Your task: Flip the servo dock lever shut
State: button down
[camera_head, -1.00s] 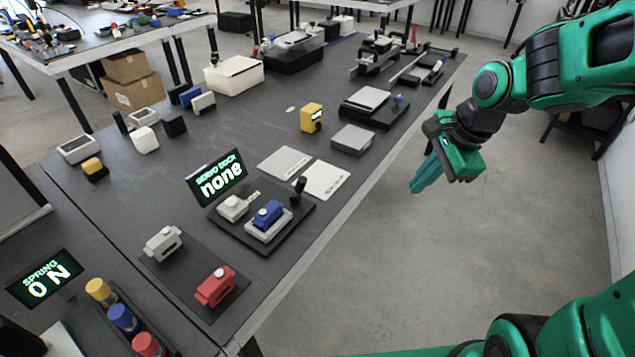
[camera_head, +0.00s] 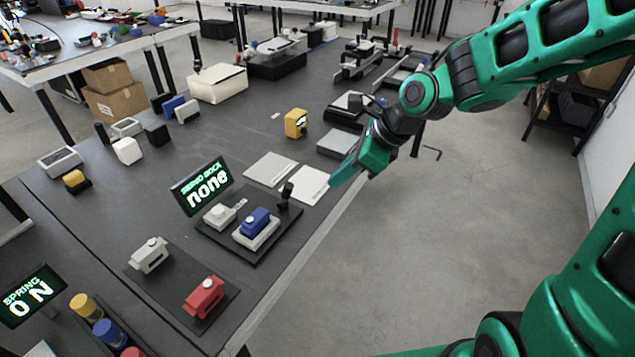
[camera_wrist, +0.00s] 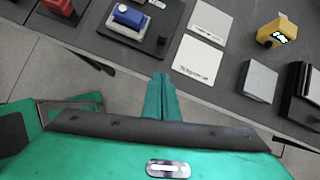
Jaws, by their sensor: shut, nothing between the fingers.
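A blue servo (camera_head: 255,221) sits in a light cradle (camera_head: 262,240) on the dock, beside a white-grey block (camera_head: 219,215). In the wrist view the blue servo (camera_wrist: 129,16) and the lever's dark knob (camera_wrist: 162,40) show at the top. My green gripper (camera_head: 336,180) is shut and empty, to the right of the lever and apart from it, near the table edge.
Two light flat plates (camera_head: 270,169) lie behind the lever, one nearest my gripper. A grey servo (camera_head: 149,255) and a red servo (camera_head: 203,297) sit on a dark mat in front. A yellow device (camera_head: 296,123) and a grey block (camera_head: 338,144) stand farther back.

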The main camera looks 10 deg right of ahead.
aim_at(287, 191)
jog(key=x, duration=0.9)
jog(key=shift+a+f, duration=0.2)
jog(key=shift+f, duration=0.15)
jog(key=shift+w+a+r, duration=0.2)
jog(key=shift+a+r, duration=0.05)
jog(key=shift+a, duration=0.3)
jog(key=shift+w+a+r, duration=0.25)
jog(key=shift+a+r, duration=0.05)
jog(key=shift+a, duration=0.2)
jog(key=shift+w+a+r, duration=0.2)
jog(key=shift+w+a, duration=0.15)
jog(key=shift+a, duration=0.25)
jog(key=shift+r, duration=0.1)
